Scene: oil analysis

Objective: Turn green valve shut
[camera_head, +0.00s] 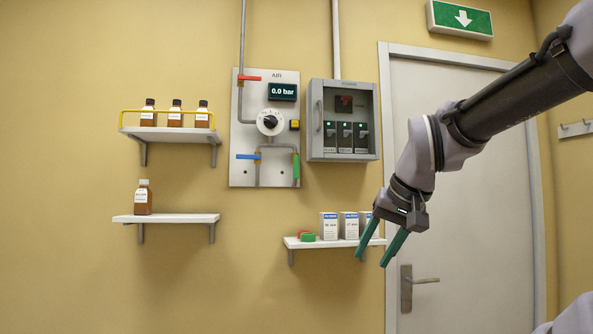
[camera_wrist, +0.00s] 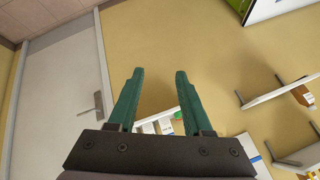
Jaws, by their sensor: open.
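The green valve handle (camera_head: 296,166) is on the lower right of the grey air panel (camera_head: 238,150) in the head view. It points straight down, in line with the vertical pipe end there. A blue handle (camera_head: 247,157) and a red handle (camera_head: 249,79) on the same panel lie level. My gripper (camera_head: 375,245) hangs in front of the door edge, to the right of and below the green valve, apart from it. Its two green fingers are spread and empty; they also show in the wrist view (camera_wrist: 158,80). The green valve is not clearly seen in the wrist view.
A small shelf (camera_head: 290,241) with white boxes (camera_head: 329,226) and red and green pieces is close to my gripper. A grey electrical box (camera_head: 343,150) stands right of the panel. Shelves with brown bottles (camera_head: 143,198) are at left. The door (camera_head: 460,200) is behind my arm.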

